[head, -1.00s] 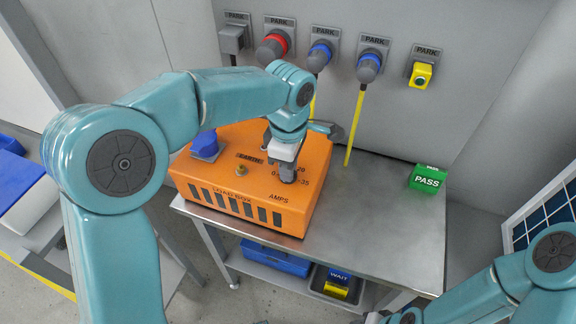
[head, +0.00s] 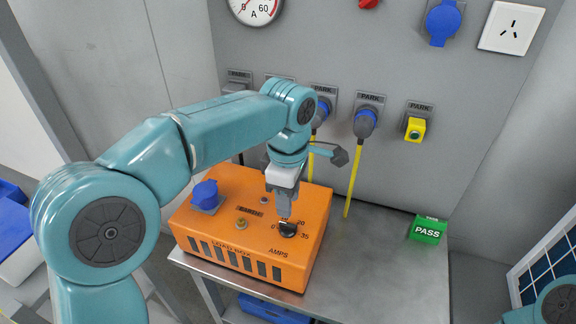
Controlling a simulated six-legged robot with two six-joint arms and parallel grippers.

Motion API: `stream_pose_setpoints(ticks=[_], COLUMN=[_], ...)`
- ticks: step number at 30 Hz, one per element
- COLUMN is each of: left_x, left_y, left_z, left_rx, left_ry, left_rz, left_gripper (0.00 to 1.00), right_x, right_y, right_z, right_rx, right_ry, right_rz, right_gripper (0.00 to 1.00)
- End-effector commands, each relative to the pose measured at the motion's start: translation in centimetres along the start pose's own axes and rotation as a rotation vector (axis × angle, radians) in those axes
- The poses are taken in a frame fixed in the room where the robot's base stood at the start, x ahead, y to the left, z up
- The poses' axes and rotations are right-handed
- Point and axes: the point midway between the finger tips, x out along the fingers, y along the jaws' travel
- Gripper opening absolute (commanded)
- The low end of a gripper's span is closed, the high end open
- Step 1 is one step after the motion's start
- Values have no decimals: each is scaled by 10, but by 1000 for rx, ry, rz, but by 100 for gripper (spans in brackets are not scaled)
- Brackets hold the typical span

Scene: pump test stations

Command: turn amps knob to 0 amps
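The orange load box (head: 190,225) stands on the metal bench. Its black amps knob (head: 288,229) is on the top face near the front right, with 0, 20 and 35 printed around it. A small red mark shows at the knob's far side; I cannot tell for sure which number it points to. My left gripper (head: 286,212) points down just above and behind the knob, hiding part of the scale. Whether its fingers are apart, or touch the knob, is unclear. My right gripper is out of view; only a bit of that arm shows at lower right.
A blue socket (head: 205,194) and a brass earth post (head: 241,224) rise from the box top. Parked plugs with yellow cables (head: 354,177) hang behind. A green PASS block (head: 428,229) sits at right. A partly cut-off ammeter (head: 256,9) is above. The bench's right part (head: 380,270) is clear.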

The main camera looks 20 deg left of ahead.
Motion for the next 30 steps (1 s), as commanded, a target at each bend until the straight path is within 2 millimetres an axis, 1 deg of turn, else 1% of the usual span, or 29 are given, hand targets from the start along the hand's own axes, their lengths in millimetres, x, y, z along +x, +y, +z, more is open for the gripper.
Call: stream_pose_setpoints(ticks=[1,3,6,9,12,17,30], left_x=[-16,-35,-57,-74,-84,-90,-89], left_y=[0,1,1,0,0,0,0], left_z=[1,1,1,1,1,0,0], left_rx=[0,0,0,1,0,0,0], left_ry=[-2,-2,-2,-2,-1,-1,-1], left_rz=[5,5,4,2,2,0,1], left_gripper=[37,37,37,37,37,37,37], right_x=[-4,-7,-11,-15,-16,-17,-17], right_y=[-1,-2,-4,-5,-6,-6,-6], right_z=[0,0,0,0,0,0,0], right_rx=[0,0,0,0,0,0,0], right_ry=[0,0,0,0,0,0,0], right_rz=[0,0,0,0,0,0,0], right_gripper=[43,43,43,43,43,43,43])
